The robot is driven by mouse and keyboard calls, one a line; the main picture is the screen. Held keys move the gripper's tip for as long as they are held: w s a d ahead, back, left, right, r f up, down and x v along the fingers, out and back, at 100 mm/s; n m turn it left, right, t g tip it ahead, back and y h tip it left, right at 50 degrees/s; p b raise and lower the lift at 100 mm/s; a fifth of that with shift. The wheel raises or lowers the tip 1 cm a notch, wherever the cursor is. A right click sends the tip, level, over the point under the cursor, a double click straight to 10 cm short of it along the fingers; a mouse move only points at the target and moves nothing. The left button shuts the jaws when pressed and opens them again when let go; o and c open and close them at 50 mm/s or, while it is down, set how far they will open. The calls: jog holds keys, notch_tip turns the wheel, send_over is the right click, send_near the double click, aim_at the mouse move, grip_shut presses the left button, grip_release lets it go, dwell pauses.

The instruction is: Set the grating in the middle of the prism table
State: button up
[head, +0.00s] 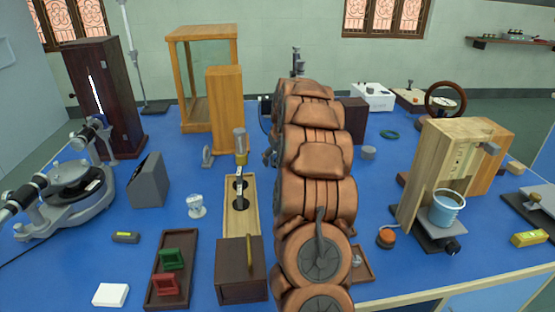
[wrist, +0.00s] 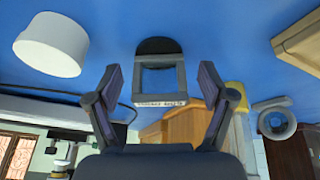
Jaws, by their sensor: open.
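The grating is a small square grey frame (wrist: 160,101) with a clear window, a printed label strip and a dark foot (wrist: 158,46) on the blue bench; the wrist view shows it upside down. My gripper (wrist: 160,82) is open, with one finger on each side of the frame and a visible gap to both. In the head view my copper-coloured arm hides the gripper and the grating. The prism table (head: 68,174) is a black disc on the grey spectrometer (head: 62,214) at the far left. I see nothing standing on it.
A white cylinder (wrist: 50,43) and a ring-shaped piece (wrist: 275,118) stand near the grating. Left of my arm are a wooden tray (head: 229,222), a dark box (head: 241,270), a grey wedge block (head: 149,183) and a tall wooden box (head: 225,108). Bare bench lies around the wedge block.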

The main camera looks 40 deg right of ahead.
jog(key=shift+f, duration=0.1)
jog(key=shift+c, duration=0.3)
jog(key=c, duration=1.3)
